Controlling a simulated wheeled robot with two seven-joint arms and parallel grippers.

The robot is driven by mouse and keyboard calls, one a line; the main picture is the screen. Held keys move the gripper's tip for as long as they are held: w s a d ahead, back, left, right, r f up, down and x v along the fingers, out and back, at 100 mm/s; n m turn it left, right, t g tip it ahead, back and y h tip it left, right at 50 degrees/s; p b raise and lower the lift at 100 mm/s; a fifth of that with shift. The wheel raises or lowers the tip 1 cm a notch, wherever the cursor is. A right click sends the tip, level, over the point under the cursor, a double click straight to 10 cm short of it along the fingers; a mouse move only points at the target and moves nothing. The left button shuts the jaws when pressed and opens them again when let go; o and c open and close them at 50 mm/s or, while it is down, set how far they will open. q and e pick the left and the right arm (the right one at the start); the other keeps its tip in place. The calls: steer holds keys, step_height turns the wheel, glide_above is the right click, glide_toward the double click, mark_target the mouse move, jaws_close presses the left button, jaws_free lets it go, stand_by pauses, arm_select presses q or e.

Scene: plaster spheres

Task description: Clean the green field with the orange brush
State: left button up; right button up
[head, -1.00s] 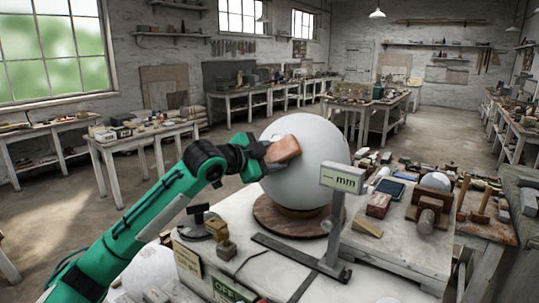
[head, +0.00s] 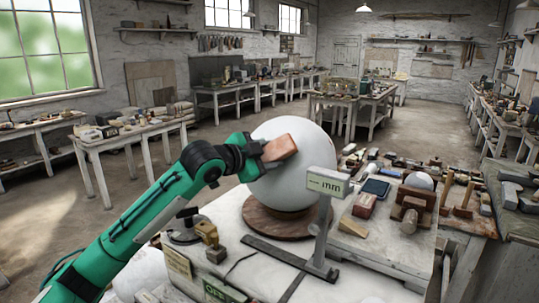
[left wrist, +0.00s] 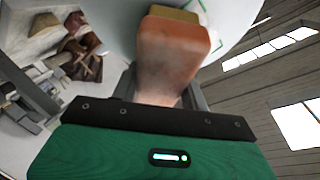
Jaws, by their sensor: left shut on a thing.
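My left gripper (head: 258,156) is shut on the orange brush (head: 280,147), an orange-brown block. It holds the brush against or very close to the upper left of a large white plaster sphere (head: 292,178). The sphere sits on a round brown base (head: 262,222). In the left wrist view the brush (left wrist: 172,52) stands up between the fingers, with a yellowish pad (left wrist: 174,14) at its far end towards the sphere (left wrist: 112,18). Exact contact cannot be told. My right gripper is not in view.
A stand with an "mm" sign (head: 328,184) rises close in front of the sphere. Small blocks (head: 207,232) stand at the front left. Tools, a tablet (head: 376,187) and a wooden press-like piece (head: 411,206) crowd the right side. Workbenches line the walls behind.

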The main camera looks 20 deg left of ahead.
arm_select(q)
steer(key=shift+s+a+f, duration=0.25)
steer(key=shift+s+a, duration=0.55)
steer(key=shift+s, duration=0.05)
steer(key=shift+w+d+r, duration=0.1)
steer(key=shift+w+d, duration=0.05)
steer(key=shift+w+f+p, duration=0.3)
steer(key=shift+w+p, duration=0.1)
steer(key=shift+w, duration=0.1)
steer(key=shift+f, duration=0.1)
stand_by(0.3)
steer(key=shift+s+a+f, duration=0.15)
steer(key=shift+a+f, duration=0.15)
steer(key=shift+a, duration=0.15)
steer(key=shift+s+a+f, duration=0.15)
steer(key=shift+a+f, duration=0.1)
steer(key=shift+a, duration=0.2)
